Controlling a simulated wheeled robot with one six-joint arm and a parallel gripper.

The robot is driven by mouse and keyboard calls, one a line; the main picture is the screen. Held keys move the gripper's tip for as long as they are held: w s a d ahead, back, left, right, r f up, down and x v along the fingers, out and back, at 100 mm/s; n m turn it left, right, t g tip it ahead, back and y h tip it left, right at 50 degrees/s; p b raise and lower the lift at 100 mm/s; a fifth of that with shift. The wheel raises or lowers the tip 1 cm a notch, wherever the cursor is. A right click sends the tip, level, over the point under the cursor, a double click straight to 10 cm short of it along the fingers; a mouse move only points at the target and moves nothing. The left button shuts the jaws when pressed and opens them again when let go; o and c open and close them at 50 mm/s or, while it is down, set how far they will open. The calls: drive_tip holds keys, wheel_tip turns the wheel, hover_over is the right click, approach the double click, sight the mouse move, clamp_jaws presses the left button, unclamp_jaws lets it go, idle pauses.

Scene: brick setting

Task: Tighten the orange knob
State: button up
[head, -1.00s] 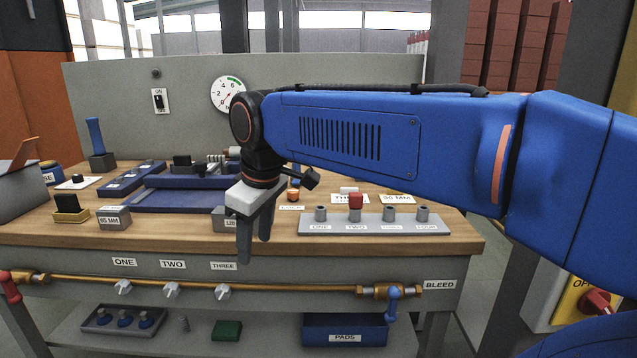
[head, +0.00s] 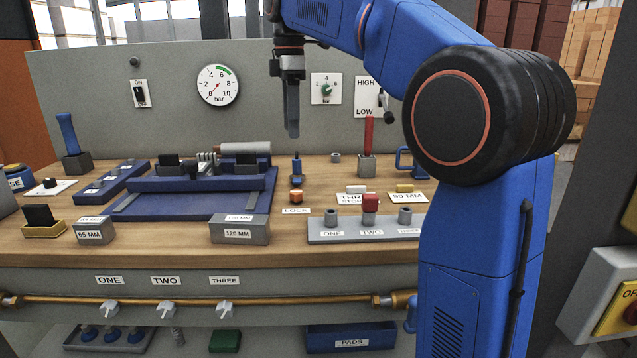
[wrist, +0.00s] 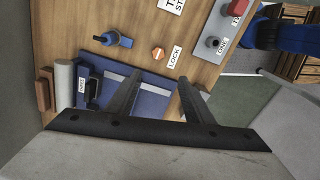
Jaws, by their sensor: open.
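The orange knob (head: 296,196) is small and round and sits on the wooden bench top, just behind the LOCK label (head: 295,211). In the wrist view the orange knob (wrist: 158,54) lies beyond my fingertips, beside the LOCK label (wrist: 174,57). My gripper (head: 292,132) hangs pointing down, well above the bench and over the area around the knob. The wrist view shows my gripper (wrist: 158,80) with its two fingers apart and nothing between them. Nothing hides the knob in either view.
A grey strip of posts (head: 330,235) with a red cap (head: 370,203) is at front right.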

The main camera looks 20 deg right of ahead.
approach(296, 191)
wheel_tip(296, 191, down, 8)
drive_tip(key=shift+f, duration=0.1)
idle(0.7)
drive_tip(key=c, duration=1.1)
